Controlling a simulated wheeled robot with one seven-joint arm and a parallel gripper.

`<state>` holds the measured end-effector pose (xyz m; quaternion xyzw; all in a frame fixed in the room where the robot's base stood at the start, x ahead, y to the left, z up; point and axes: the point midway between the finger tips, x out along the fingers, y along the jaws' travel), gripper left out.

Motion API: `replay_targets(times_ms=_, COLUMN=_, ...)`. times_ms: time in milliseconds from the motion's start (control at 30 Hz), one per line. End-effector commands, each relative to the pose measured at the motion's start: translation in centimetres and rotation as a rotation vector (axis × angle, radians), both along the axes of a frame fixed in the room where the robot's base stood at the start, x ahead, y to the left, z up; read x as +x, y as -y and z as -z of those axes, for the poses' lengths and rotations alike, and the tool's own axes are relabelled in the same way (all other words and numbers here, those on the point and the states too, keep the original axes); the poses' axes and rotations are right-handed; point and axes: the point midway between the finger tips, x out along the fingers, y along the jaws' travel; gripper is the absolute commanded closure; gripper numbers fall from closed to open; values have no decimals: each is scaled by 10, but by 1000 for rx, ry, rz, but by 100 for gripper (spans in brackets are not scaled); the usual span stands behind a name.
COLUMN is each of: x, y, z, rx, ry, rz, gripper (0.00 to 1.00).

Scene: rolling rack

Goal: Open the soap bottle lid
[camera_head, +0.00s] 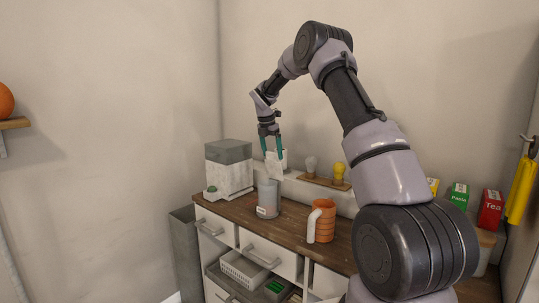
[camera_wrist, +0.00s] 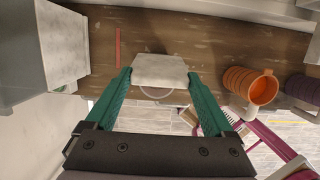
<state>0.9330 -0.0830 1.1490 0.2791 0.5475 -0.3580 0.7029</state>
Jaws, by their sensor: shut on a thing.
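My gripper (camera_head: 270,148) has teal fingers and points down above the rack's wooden top. It is shut on a white, flat-faced piece (camera_head: 274,166), which sits between the fingertips in the wrist view (camera_wrist: 160,70). I cannot tell whether this piece is the soap bottle's lid. A grey cylindrical container (camera_head: 267,196) with a pale label low on its side stands upright on the top, just below the held piece. It may be the soap bottle. The held piece appears above its rim; I cannot tell whether they touch. A pale round rim shows under the piece in the wrist view.
A ribbed orange mug (camera_head: 321,222) stands right of the grey container. A white-and-grey box (camera_head: 229,168) stands at the left end. Two bulb-shaped things sit on a raised ledge behind. Tea (camera_head: 490,209) and pasta boxes are far right. Drawers (camera_head: 270,255) lie below the wooden top.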

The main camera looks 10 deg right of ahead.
Motion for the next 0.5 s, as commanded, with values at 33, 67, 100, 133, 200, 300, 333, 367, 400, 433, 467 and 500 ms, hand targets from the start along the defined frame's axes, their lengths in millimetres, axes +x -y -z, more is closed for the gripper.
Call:
replay_targets(times_ms=33, x=3, y=5, z=-2, rx=-6, ry=8, rz=-1, gripper=100)
replay_targets(times_ms=67, x=4, y=6, z=-2, rx=-6, ry=8, rz=-1, gripper=100)
replay_targets(times_ms=100, x=5, y=7, z=-2, rx=-6, ry=8, rz=-1, gripper=100)
replay_targets(times_ms=133, x=5, y=7, z=-2, rx=-7, ry=9, rz=-1, gripper=100)
replay_targets(times_ms=200, x=6, y=8, z=-2, rx=-7, ry=10, rz=-1, gripper=100)
replay_targets(times_ms=300, x=6, y=9, z=-2, rx=-8, ry=11, rz=-2, gripper=100)
replay_targets(times_ms=333, x=7, y=10, z=-2, rx=-9, ry=10, rz=-2, gripper=100)
replay_targets(times_ms=367, x=7, y=10, z=-2, rx=-9, ry=10, rz=-2, gripper=100)
replay_targets(times_ms=400, x=7, y=10, z=-2, rx=-9, ry=10, rz=-2, gripper=100)
replay_targets(times_ms=433, x=7, y=10, z=-2, rx=-9, ry=10, rz=-2, gripper=100)
replay_targets(times_ms=467, x=7, y=10, z=-2, rx=-10, ry=10, rz=-2, gripper=100)
replay_targets(times_ms=500, x=7, y=10, z=-2, rx=-10, ry=11, rz=-1, gripper=100)
